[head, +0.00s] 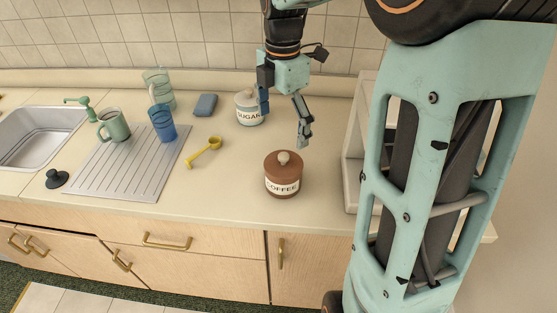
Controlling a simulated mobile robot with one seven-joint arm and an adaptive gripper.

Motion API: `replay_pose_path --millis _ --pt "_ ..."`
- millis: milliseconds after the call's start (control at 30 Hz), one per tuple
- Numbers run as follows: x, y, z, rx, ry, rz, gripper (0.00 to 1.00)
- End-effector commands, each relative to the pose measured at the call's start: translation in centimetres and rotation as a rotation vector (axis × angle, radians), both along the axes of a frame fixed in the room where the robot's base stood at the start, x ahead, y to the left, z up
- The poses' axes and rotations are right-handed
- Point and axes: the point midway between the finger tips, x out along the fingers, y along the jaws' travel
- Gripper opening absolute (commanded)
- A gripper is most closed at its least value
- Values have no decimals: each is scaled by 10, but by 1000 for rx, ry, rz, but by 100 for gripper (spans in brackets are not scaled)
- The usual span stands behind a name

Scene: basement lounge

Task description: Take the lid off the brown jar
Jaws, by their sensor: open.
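The brown jar (283,186), labelled COFFEE, stands upright on the counter right of centre. Its brown lid (296,164), with a pale round knob (283,157) on top, sits on the jar. My gripper (284,126) is open and empty, pointing down, with its fingers spread apart. In the picture it is above the coffee jar, and its left finger overlaps the edge of the white sugar jar. I cannot tell whether that finger touches the sugar jar.
The white SUGAR jar (245,116) stands behind and left. A yellow scoop (203,151), a blue sponge (205,104), cups and a ribbed drainboard (128,170) lie further left. A pale open-fronted box (353,150) stands right. The counter just left of the coffee jar is clear.

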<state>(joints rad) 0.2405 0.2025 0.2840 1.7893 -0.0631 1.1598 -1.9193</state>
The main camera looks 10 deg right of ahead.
Motion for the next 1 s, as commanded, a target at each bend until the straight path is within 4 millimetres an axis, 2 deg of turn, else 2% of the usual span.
replay_pose_path --millis 200,467,700,1000 --pt "-1 0 -36 2 4 -1 96" --pt "-2 -1 -57 1 3 -3 96" --pt "-4 -3 -92 1 2 -3 96" --pt "-3 -3 -99 1 -2 -4 96"
